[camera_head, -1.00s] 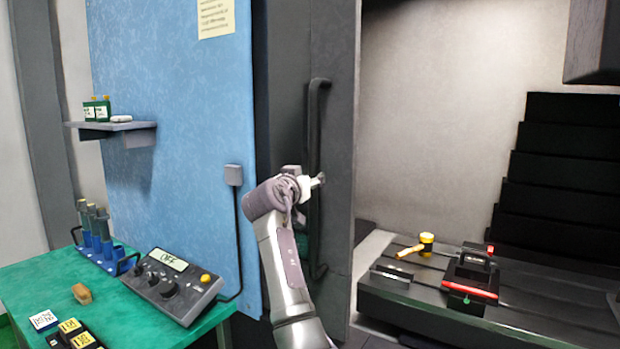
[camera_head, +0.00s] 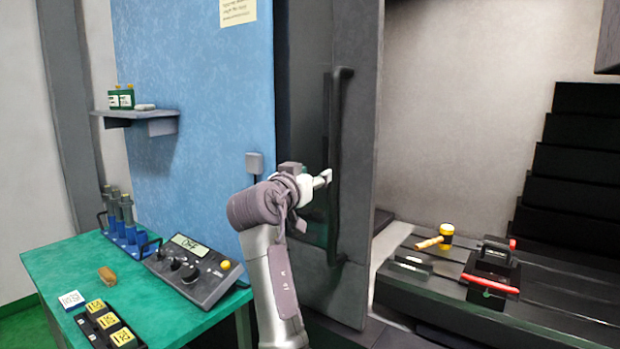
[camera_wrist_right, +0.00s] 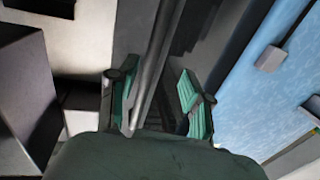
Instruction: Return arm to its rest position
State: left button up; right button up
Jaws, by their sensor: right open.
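My right arm rises from the bottom middle of the head view. Its gripper (camera_head: 324,178) is close to the long dark vertical handle (camera_head: 338,220) of the grey sliding door (camera_head: 358,140). In the right wrist view the gripper (camera_wrist_right: 165,105) shows two green-padded fingers standing apart. The handle bar (camera_wrist_right: 160,55) runs up between or just in front of them; I cannot tell whether it touches a finger. My left gripper is not in view.
A green table (camera_head: 60,262) at left holds a control box (camera_head: 197,272) reading OFF, a blue holder (camera_head: 122,238) and small labelled blocks (camera_head: 103,322). A shelf (camera_head: 140,114) sticks out from the blue panel. At right, a mallet (camera_head: 440,237) and a black-red clamp (camera_head: 490,270) rest on the machine bed (camera_head: 440,298).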

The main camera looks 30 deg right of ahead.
jog(key=shift+s+a, duration=0.4)
jog(key=shift+a, duration=0.1)
